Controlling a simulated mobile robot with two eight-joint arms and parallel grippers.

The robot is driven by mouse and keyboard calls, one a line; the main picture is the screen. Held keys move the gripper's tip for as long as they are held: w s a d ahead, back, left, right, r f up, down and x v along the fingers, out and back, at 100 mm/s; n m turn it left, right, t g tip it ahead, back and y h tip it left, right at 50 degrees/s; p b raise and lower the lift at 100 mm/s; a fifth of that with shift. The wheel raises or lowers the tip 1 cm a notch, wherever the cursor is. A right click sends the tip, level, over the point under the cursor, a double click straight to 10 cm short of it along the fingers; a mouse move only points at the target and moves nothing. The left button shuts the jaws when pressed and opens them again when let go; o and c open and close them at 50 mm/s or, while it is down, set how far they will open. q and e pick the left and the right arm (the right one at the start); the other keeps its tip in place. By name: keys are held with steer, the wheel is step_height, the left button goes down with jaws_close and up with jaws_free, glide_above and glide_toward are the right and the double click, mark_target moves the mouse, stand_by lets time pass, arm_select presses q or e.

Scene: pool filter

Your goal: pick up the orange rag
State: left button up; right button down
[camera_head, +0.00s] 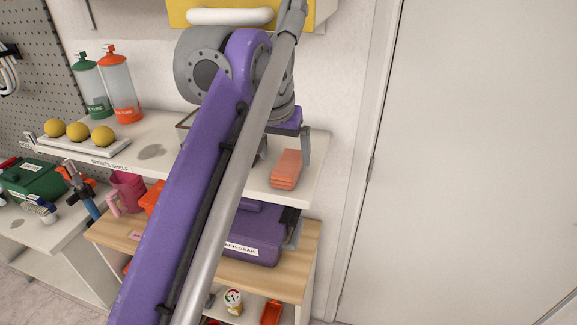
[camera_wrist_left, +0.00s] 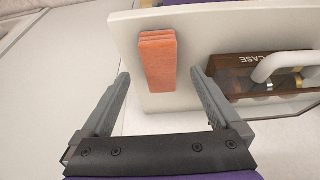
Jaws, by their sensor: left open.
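The orange rag (camera_head: 287,168) is a folded, layered block lying on the right end of the white sports shelf (camera_head: 262,186). It also shows in the left wrist view (camera_wrist_left: 158,62), near the shelf's edge. My left gripper (camera_head: 286,145) is above and just behind the rag in the head view. In the left wrist view my left gripper (camera_wrist_left: 160,75) is open, with one finger to each side of the rag's line and nothing between the fingers. The rag looks apart from both fingers. My right gripper is not in view.
A brown see-through case (camera_wrist_left: 270,75) with a pale handle sits right of the rag in the wrist view. Bottles (camera_head: 118,88) and a tray of yellow balls (camera_head: 78,133) stand at the shelf's left. A purple box (camera_head: 255,232) is below. A white door (camera_head: 470,150) is at right.

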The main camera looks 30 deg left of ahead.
mark_target(288, 163)
arm_select(q)
steer(key=shift+w+a, duration=0.15)
steer(key=shift+w, duration=0.4)
steer(key=x, duration=0.5)
steer(key=shift+b, duration=0.3)
steer(key=c, duration=1.4)
